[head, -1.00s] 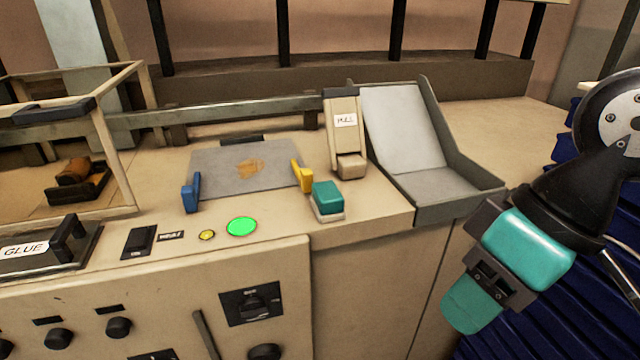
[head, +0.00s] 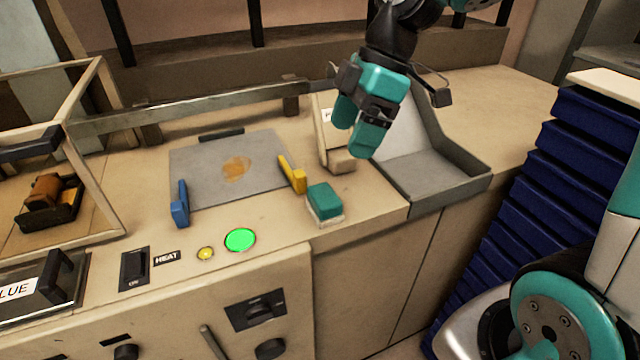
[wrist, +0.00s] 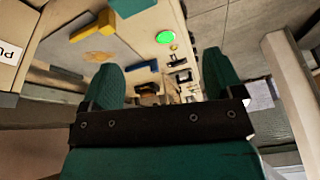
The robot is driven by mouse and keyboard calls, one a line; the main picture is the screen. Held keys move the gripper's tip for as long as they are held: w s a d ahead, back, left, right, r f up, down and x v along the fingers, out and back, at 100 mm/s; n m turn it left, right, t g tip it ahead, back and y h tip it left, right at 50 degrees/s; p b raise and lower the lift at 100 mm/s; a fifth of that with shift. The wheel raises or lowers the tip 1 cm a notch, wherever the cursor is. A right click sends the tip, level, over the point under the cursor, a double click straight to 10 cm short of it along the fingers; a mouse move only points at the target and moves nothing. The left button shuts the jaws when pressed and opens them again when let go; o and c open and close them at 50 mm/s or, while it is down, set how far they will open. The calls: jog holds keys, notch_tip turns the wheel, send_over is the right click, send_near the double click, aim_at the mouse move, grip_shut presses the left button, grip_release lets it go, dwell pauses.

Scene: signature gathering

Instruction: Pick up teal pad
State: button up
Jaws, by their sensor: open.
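The teal pad (head: 324,199) sits on a pale base near the front edge of the counter, right of the yellow clamp. In the wrist view the teal pad (wrist: 132,6) is partly cut off by the top edge. My gripper (head: 354,128) is open and empty, above and behind the pad, in front of the beige lever and grey tray. Its two teal fingers (wrist: 162,74) stand apart in the wrist view with nothing between them.
A grey plate (head: 215,165) with an orange-brown stain lies left of the pad, between a blue clamp (head: 180,204) and a yellow clamp (head: 293,174). A lit green button (head: 240,239) is front left.

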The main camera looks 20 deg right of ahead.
jog(key=w+d+n+p, duration=0.1)
jog(key=w+d+n, duration=0.1)
jog(key=w+d, duration=0.1)
jog(key=p, duration=0.2)
send_over(325, 194)
jog(key=d, duration=0.2)
notch_tip(325, 194, down, 9)
jog(key=shift+s+f, duration=0.1)
jog(key=shift+s, duration=0.05)
jog(key=shift+p+x, duration=0.85)
jog(key=shift+x, duration=2.35)
jog(key=shift+d, duration=0.1)
jog(key=c, duration=0.6)
